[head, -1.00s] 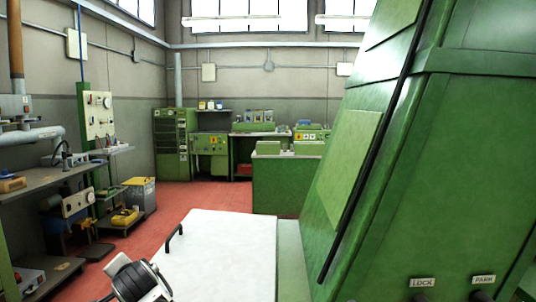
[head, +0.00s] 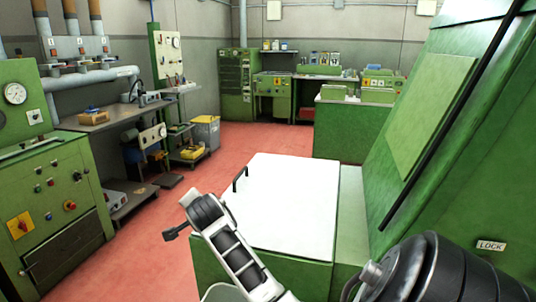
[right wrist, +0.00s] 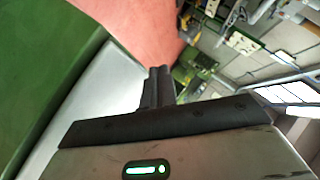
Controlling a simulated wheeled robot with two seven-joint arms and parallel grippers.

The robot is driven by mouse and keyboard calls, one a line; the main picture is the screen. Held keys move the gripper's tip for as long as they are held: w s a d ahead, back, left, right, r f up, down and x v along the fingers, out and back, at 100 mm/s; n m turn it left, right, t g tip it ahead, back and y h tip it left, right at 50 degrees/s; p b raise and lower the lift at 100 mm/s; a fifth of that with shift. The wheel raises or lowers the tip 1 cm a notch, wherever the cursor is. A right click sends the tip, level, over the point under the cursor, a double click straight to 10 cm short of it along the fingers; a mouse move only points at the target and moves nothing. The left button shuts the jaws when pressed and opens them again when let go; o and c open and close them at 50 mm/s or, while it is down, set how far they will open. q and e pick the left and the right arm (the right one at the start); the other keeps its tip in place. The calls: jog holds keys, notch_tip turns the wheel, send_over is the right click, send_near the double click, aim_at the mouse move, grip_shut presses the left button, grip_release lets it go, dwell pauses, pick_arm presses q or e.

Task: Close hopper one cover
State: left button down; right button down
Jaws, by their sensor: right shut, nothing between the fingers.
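The right wrist view shows a pale panel (right wrist: 88,98) beside my right gripper (right wrist: 158,88). That gripper's fingers are together, empty, and appear apart from the panel. In the head view a pale arm of mine crosses the box's near left corner, and a dark arm link hides the lower right. I cannot make out my left gripper.
A tall green machine (head: 430,120) with a sloping face, a black bar (head: 450,120) and a LOCK label (head: 490,245) stands right of the box. A green control cabinet (head: 50,205) stands at left. Red floor (head: 150,250) is clear between the cabinet and box.

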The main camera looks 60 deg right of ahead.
notch_tip(320, 180, up, 5)
jog(key=p, duration=0.3)
jog(key=shift+f, duration=0.2)
jog(key=s+a+r+b, duration=0.1)
jog(key=s+a+r, duration=0.1)
jog(key=a+r, duration=0.4)
jog(key=shift+a+b, duration=0.3)
jog(key=shift+a, duration=0.1)
jog(key=s+a+f+n+g+y, duration=0.1)
jog(key=s+a+f+n+y, duration=0.1)
jog(key=s+a+f+n, duration=0.5)
jog(key=s+a+f+n+g+y, duration=0.1)
jog(key=s+a+f+n+y, duration=0.2)
jog(key=s+f, duration=0.45)
jog(key=s+a+f+n+g+y, duration=0.1)
jog(key=s+a+f+n+g, duration=0.15)
jog(key=s+a+n, duration=0.35)
jog(key=s+a+f+n+g+y, duration=0.1)
jog(key=s+a+f+n, duration=0.25)
jog(key=s, duration=0.45)
jog(key=w+a+f+n+t+y, duration=0.1)
jog(key=w+a+f+t, duration=0.3)
jog(key=f, duration=0.6)
jog(key=shift+w+t+y, duration=0.9)
jog(key=shift+w+t, duration=0.05)
jog(key=shift+t, duration=0.2)
